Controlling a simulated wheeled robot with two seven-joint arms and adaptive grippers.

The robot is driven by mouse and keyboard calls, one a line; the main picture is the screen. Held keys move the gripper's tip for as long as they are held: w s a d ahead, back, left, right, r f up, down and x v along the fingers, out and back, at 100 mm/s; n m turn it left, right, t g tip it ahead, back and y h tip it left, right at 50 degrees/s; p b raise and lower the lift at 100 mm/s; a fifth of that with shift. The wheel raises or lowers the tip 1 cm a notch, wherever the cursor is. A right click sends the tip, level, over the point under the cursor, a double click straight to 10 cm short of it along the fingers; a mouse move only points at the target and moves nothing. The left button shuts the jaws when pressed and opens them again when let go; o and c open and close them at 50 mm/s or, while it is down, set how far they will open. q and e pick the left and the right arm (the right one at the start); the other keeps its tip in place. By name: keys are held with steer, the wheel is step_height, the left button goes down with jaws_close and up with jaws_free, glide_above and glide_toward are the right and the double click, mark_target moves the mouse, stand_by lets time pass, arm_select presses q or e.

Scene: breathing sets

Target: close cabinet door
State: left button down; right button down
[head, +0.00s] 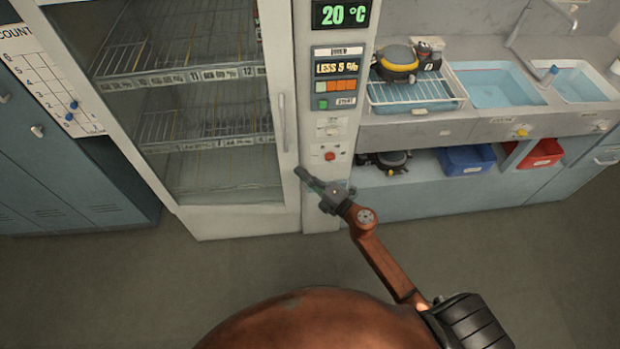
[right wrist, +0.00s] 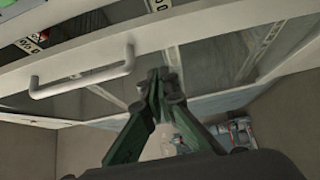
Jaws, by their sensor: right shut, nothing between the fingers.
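The cabinet (head: 297,60) has a glass door with a white frame (head: 240,222) and a vertical white handle (head: 282,122) on its right side. The door looks flush or nearly flush with the cabinet; I cannot tell whether a small gap is left. My right gripper (head: 301,174) is shut and empty, at the lower right edge of the door, below the handle. In the right wrist view its fingertips (right wrist: 166,82) are close in front of the door frame, beside the handle (right wrist: 82,77); contact is unclear. My left gripper is not in view.
A control panel (head: 335,85) with a 20 °C display is right of the door. Further right is a counter with sinks (head: 495,88), a wire rack (head: 410,90), and blue (head: 467,159) and red (head: 540,152) bins. Blue lockers (head: 50,170) stand left. The front floor is clear.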

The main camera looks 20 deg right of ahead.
mark_target(295, 157)
steer(key=shift+w+b, duration=0.45)
steer(key=shift+w, duration=3.1)
steer(key=shift+d, duration=0.1)
